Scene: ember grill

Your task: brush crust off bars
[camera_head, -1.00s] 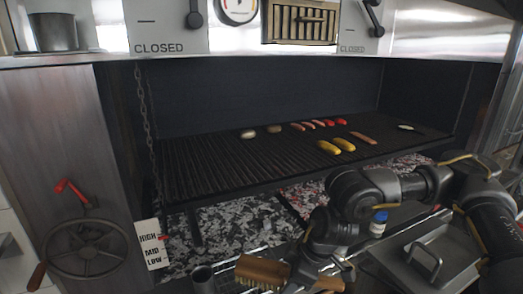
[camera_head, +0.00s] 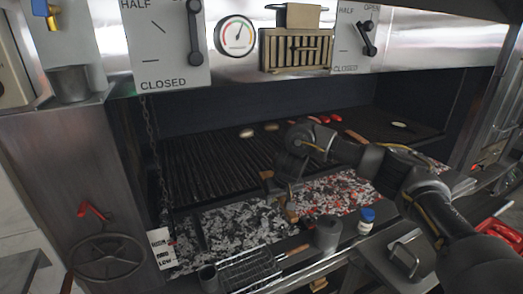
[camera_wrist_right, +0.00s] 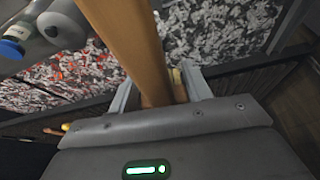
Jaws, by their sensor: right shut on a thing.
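The grill bars (camera_head: 215,165) run across the dark firebox above beds of coals. I cannot make out crust on them. My right gripper (camera_head: 287,190) is over the front edge of the grill in the head view. It is shut on the wooden brush; a brown piece of it (camera_head: 267,175) shows beside the gripper. In the right wrist view the brush handle (camera_wrist_right: 130,40) passes between the fingers (camera_wrist_right: 160,88). The bristles are hidden, so I cannot tell whether they touch the bars. My left gripper is not in view.
Pale round foods (camera_head: 247,133) and red foods (camera_head: 330,118) lie at the back of the grill. A grey pot (camera_head: 327,236), a blue-capped jar (camera_head: 367,216) and a wire basket (camera_head: 250,270) stand along the front ledge. A crank wheel (camera_head: 105,258) is at left.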

